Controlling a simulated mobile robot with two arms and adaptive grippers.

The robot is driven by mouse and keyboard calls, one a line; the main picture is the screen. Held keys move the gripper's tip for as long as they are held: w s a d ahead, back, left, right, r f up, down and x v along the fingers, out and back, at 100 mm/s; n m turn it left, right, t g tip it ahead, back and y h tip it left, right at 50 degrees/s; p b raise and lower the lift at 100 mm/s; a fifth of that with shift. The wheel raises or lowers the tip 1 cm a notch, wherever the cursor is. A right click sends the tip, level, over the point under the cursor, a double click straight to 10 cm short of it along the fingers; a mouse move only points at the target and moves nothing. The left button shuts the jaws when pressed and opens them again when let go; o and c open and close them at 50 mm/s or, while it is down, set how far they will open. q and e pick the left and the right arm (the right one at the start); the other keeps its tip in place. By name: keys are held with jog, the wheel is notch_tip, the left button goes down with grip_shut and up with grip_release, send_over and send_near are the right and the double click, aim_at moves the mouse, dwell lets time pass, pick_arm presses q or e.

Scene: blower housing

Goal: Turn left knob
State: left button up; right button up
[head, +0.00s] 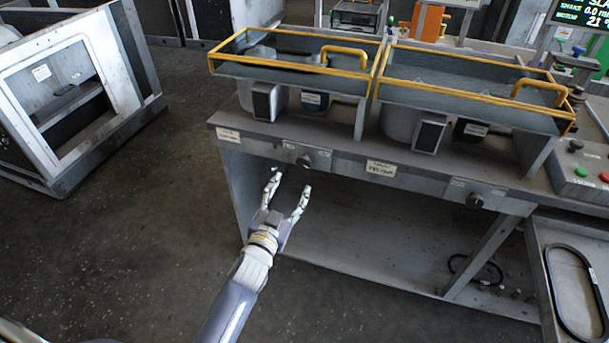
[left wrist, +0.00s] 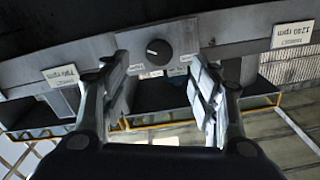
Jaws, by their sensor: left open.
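The left knob (head: 303,161) is a small dark round knob on the front edge of the grey workbench. In the left wrist view the knob (left wrist: 158,52) is black with a light pointer mark, on a grey plate, and shows between and beyond my fingertips. My left gripper (head: 286,195) is open and empty, just below and in front of the bench edge, pointing toward the knob and apart from it. Its two fingers (left wrist: 165,90) also show in the left wrist view. A second dark knob (head: 475,201) sits farther right on the bench front. My right gripper is not in view.
Two yellow-railed grey trays (head: 300,72) stand on the workbench (head: 345,146). The space under the bench is mostly open, with a black loop (head: 476,269) at right. A metal frame housing (head: 75,100) stands at left on clear floor. A control box (head: 585,172) is at right.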

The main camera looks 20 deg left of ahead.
aim_at(302, 166)
pick_arm(q)
jog(key=w, duration=0.8)
jog(key=shift+w+d, duration=0.2)
jog(key=shift+w, duration=0.6)
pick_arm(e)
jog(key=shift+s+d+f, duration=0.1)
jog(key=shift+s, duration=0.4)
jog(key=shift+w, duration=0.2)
pick_arm(q)
jog(key=c, duration=1.1)
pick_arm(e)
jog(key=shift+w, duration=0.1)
